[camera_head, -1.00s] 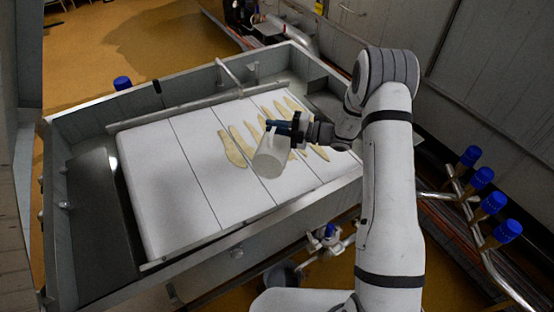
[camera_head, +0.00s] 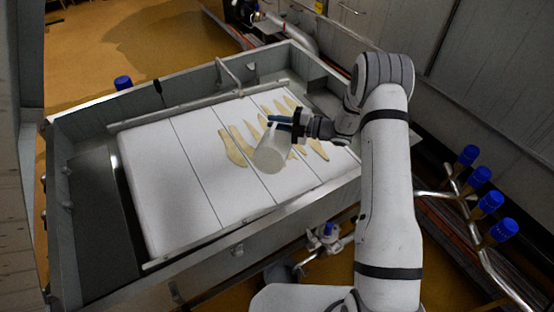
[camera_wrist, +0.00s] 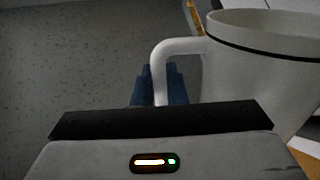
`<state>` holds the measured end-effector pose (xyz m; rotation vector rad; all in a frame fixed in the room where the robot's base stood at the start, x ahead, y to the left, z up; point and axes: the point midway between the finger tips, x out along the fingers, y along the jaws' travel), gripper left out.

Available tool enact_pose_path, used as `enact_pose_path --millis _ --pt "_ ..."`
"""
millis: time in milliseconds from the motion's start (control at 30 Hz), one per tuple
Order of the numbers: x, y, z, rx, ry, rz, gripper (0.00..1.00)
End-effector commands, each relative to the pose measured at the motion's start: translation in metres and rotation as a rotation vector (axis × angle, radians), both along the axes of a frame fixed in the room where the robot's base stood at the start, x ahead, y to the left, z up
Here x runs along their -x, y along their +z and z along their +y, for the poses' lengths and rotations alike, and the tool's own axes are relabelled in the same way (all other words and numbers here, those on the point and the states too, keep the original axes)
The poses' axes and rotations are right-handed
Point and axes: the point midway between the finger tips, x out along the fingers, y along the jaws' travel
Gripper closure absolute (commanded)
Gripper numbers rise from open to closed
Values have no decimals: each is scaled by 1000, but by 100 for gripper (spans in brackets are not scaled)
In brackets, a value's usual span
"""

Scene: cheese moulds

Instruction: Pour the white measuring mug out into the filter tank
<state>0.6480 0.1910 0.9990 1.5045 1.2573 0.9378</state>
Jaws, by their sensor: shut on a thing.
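The white measuring mug (camera_head: 271,155) hangs over the white panels of the filter tank (camera_head: 215,257). It is tilted, with its pale round base towards the head camera. My gripper (camera_head: 278,123) has blue fingers and is shut on the mug's handle. In the wrist view the mug (camera_wrist: 255,60) is at the right, with its dark-lined rim at the top. The blue fingers (camera_wrist: 160,88) are at its white handle (camera_wrist: 178,47). I cannot see inside the mug or any stream from it.
Several pale yellow elongated patches (camera_head: 236,148) lie on the white panels (camera_head: 170,190) below and around the mug. A rail (camera_head: 190,106) runs along the tank's far side. Blue-capped pipes (camera_head: 490,202) stand at the right, beyond my arm.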

Motion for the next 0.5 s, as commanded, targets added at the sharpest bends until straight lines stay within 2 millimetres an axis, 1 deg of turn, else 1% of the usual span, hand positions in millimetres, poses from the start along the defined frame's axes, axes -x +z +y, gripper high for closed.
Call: enact_pose_path --millis 500 --pt "-11 1 -2 -13 0 69 100"
